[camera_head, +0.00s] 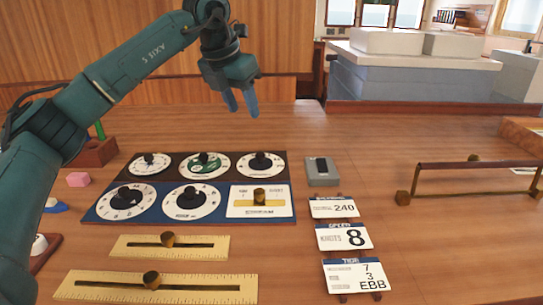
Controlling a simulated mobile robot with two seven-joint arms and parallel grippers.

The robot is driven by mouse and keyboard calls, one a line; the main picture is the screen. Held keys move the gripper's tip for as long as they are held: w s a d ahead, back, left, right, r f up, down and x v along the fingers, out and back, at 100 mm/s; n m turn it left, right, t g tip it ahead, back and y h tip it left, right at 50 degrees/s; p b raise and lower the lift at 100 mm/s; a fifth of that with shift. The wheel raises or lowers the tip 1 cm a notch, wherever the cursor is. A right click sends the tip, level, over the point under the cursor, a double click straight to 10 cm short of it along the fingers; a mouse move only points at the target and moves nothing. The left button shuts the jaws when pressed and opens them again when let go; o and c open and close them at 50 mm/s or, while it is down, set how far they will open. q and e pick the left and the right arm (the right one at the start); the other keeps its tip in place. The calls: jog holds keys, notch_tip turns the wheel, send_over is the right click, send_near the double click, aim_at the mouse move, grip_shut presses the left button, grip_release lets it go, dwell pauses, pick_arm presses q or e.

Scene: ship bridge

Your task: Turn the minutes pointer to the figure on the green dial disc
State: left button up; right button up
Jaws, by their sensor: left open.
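My left gripper (243,107) hangs above the table behind the dial panel, fingers pointing down, apart and empty. It is clear of every dial. The dial with a green disc (194,170) is the middle one of the panel's back row, with a white ring and a dark knob (204,158) on top. The figures on it are too small to read. White dials stand on either side, the left back one (150,170) and the right back one (261,172). I cannot tell which pointer is the minutes pointer. My right gripper is not in view.
The front row has two white dials (126,212) and a slider plate (259,211). Two yellow rulers (200,240) with brown knobs lie in front. A rail (472,165) stands far right.

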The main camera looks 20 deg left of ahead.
aim_at(260, 154)
pick_arm(q)
jog(key=x, duration=1.3)
jog(key=shift+s+f, duration=0.1)
jog(key=shift+f, duration=0.25)
jog(key=shift+c, duration=0.3)
grip_shut()
